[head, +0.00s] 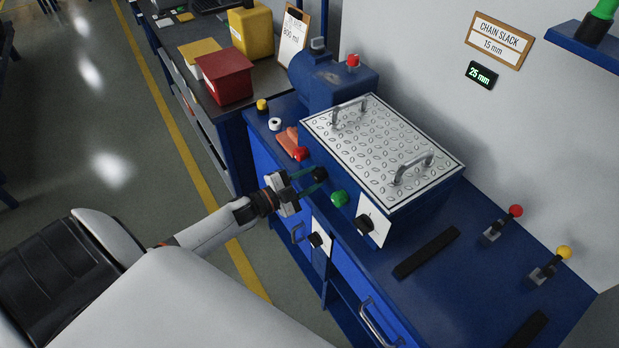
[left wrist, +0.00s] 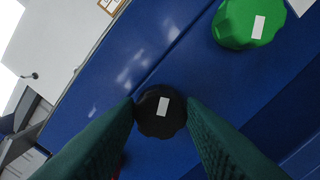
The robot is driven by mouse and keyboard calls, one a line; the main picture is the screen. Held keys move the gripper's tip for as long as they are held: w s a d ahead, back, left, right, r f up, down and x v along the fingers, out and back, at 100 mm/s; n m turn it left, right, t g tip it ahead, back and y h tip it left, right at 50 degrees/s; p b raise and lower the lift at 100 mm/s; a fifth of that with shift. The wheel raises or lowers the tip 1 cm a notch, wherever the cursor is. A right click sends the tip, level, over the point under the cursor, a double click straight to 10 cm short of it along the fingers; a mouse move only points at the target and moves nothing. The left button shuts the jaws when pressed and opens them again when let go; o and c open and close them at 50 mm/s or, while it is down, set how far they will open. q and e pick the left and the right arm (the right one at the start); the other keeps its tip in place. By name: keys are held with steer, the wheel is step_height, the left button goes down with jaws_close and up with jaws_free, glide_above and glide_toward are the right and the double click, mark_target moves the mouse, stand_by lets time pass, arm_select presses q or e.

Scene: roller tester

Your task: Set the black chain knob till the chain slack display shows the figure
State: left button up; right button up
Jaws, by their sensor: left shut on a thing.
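The chain slack sign (head: 493,40) on the wall reads 15 mm. The small chain slack display (head: 480,75) below it shows 25 mm in green. My left gripper (head: 318,174) is at the blue bench front, shut on a black knob (left wrist: 160,111). In the left wrist view the knob sits between the two green fingertips, with a white mark on its face, slightly tilted. My right gripper is out of view.
A green knob (head: 339,199) is close to the right of the held knob. Other black knobs sit on white plates, one on the tester (head: 366,222) and one lower (head: 316,240). A tread-plate cover (head: 380,150) with handles is behind. Red and yellow levers (head: 515,211) stand right.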

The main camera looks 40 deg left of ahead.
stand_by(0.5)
arm_select(q)
steer(key=o, duration=1)
steer(key=shift+b+v, duration=1.45)
steer(key=shift+v, duration=4.6)
